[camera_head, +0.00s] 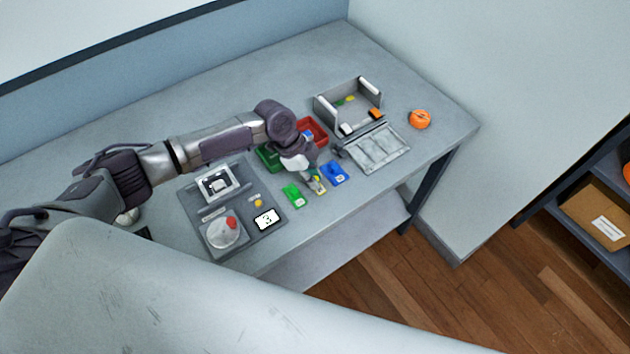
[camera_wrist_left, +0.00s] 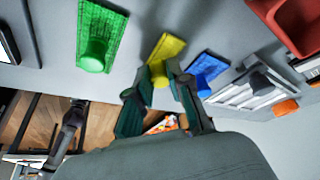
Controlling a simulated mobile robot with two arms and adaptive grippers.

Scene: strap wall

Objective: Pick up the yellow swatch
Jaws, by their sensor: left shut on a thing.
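The yellow swatch (camera_head: 320,189) is at the table's front edge, between the green swatch (camera_head: 292,195) and the blue swatch (camera_head: 335,173). My left gripper (camera_head: 314,179) reaches down over it. In the left wrist view, the yellow swatch (camera_wrist_left: 169,46) is a flat piece with a round knob, and the fingers of my left gripper (camera_wrist_left: 157,80) are shut on that knob. The green swatch (camera_wrist_left: 100,30) and the blue swatch (camera_wrist_left: 205,70) have similar knobs and lie to either side. I cannot tell whether the yellow swatch touches the table.
A green bin (camera_head: 268,157) and a red bin (camera_head: 315,131) stand behind the swatches. A grey tray (camera_head: 263,233) with a scale and display lies left. A grey open box (camera_head: 317,112), a ribbed panel (camera_head: 375,149) and an orange roll (camera_head: 419,119) are right.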

